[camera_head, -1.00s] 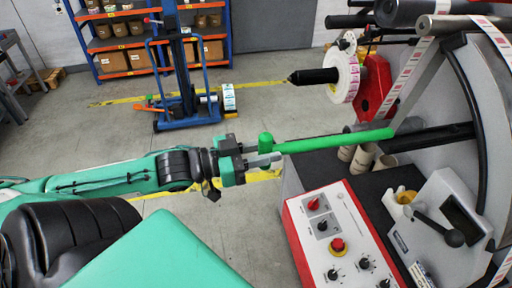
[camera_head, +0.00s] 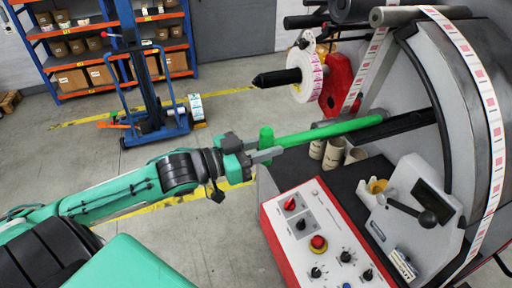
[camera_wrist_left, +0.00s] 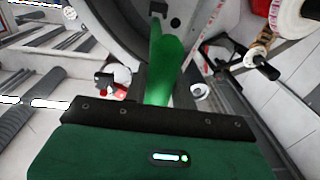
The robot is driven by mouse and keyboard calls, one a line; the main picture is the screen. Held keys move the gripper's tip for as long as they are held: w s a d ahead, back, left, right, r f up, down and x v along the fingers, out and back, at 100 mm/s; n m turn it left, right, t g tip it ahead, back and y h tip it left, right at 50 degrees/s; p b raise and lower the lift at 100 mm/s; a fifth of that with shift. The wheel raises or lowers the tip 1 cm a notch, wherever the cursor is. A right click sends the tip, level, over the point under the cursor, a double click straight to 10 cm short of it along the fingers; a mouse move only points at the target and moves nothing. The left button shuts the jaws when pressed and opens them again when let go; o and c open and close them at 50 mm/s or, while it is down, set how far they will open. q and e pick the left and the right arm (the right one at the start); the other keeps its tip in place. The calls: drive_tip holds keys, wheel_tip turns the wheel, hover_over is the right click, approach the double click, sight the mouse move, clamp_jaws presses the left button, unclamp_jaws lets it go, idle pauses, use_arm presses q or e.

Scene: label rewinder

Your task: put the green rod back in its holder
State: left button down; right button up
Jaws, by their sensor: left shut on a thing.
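The rod points right, nearly level, toward the grey rewinder (camera_head: 470,75). Its far tip appears by the grey frame, near a dark bar (camera_head: 412,122). I cannot tell whether the tip touches anything or is in a holder; no holder is clearly visible. In the left wrist view the rod (camera_wrist_left: 163,70) runs away from the jaws (camera_wrist_left: 157,95) toward the machine's grey round part. My right gripper is not in view.
Below the rod are the red-edged control panel (camera_head: 318,275) and several cardboard cores (camera_head: 334,153). A label roll (camera_head: 308,77) on a black spindle stands behind. A white lever unit (camera_head: 410,195) is at right.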

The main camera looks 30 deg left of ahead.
sight(293, 137)
use_arm(q)
drive_tip(key=shift+p+x, duration=0.65)
drive_tip(key=shift+x, duration=2.45)
drive_tip(key=shift+d+f+x, duration=0.1)
drive_tip(key=shift+d+x, duration=0.05)
drive_tip(key=shift+x, duration=1.2)
drive_tip(key=shift+d+f+x, duration=0.15)
drive_tip(key=shift+x, duration=1.25)
drive_tip(key=shift+s, duration=0.15)
drive_tip(key=shift+d+p, duration=0.1)
drive_tip(key=shift+p, duration=0.3)
drive_tip(key=shift+f, duration=0.3)
drive_tip(key=shift+f, duration=0.4)
drive_tip(key=shift+d+f+b, duration=0.1)
drive_tip(key=shift+f+b, duration=0.2)
drive_tip(key=shift+f, duration=0.05)
